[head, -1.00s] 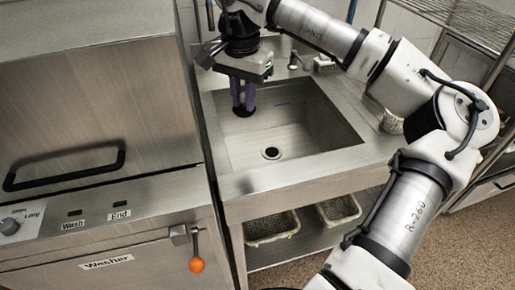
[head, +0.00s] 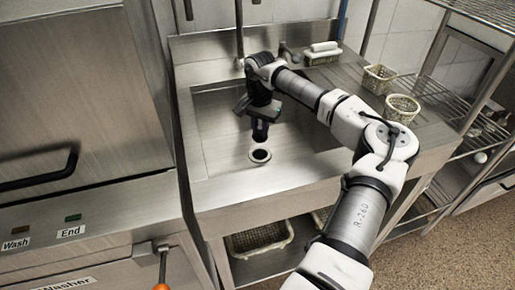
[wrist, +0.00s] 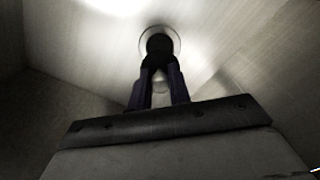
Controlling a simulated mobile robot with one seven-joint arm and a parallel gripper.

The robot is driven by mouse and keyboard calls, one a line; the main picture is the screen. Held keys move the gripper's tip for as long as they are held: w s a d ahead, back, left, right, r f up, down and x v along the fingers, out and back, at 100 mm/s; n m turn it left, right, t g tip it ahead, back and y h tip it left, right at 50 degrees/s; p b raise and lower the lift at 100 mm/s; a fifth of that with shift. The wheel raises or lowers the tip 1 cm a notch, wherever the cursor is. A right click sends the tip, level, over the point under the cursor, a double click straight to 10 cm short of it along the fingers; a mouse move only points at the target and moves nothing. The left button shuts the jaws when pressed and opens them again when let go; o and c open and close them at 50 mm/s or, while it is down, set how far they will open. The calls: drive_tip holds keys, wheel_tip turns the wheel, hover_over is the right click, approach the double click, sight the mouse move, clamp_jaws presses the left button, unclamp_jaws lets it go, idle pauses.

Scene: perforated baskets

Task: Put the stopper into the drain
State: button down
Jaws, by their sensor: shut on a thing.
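My gripper (head: 260,134) points down into the steel sink, just behind the drain in the head view. Its dark fingers (wrist: 160,75) are shut on the stopper (wrist: 159,44), a small black round piece at the fingertips in the wrist view. The drain (head: 260,155) is a dark hole with a pale metal ring in the sink floor. In the wrist view the stopper covers most of the drain, and the ring (wrist: 177,38) shows around it. In the head view the stopper cannot be told apart from the dark fingertips, and its height above the floor is unclear.
The sink (head: 215,165) has raised walls around my gripper. Two small perforated baskets, one farther back (head: 379,78) and one nearer (head: 402,108), stand on the right counter. A washer (head: 85,180) stands at left.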

sight(260, 127)
drive_tip(key=shift+f, duration=3.75)
drive_tip(key=c, duration=1.3)
unclamp_jaws()
wheel_tip(260, 127, up, 12)
drive_tip(key=shift+r, duration=0.2)
